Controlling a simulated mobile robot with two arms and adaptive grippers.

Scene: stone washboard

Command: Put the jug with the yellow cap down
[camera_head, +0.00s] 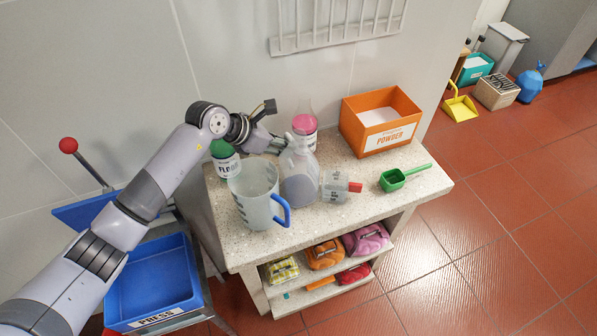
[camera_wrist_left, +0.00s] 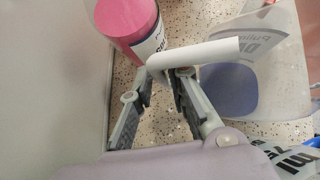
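A translucent jug (camera_head: 299,184) with grey-blue liquid stands upright at the middle of the stone top; whether its base touches the top I cannot tell. I see no yellow cap on it. In the wrist view its body (camera_wrist_left: 232,92) and white handle (camera_wrist_left: 205,53) show at the right. My right gripper is not in view.
A pink bottle (camera_head: 304,124) stands close behind, a green-capped bottle (camera_head: 226,165) left, and a measuring jug (camera_head: 254,196) in front. A small red-capped bottle (camera_head: 337,188), green scoop (camera_head: 396,179) and orange powder box (camera_head: 378,128) are right. Free stone lies at the front right.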

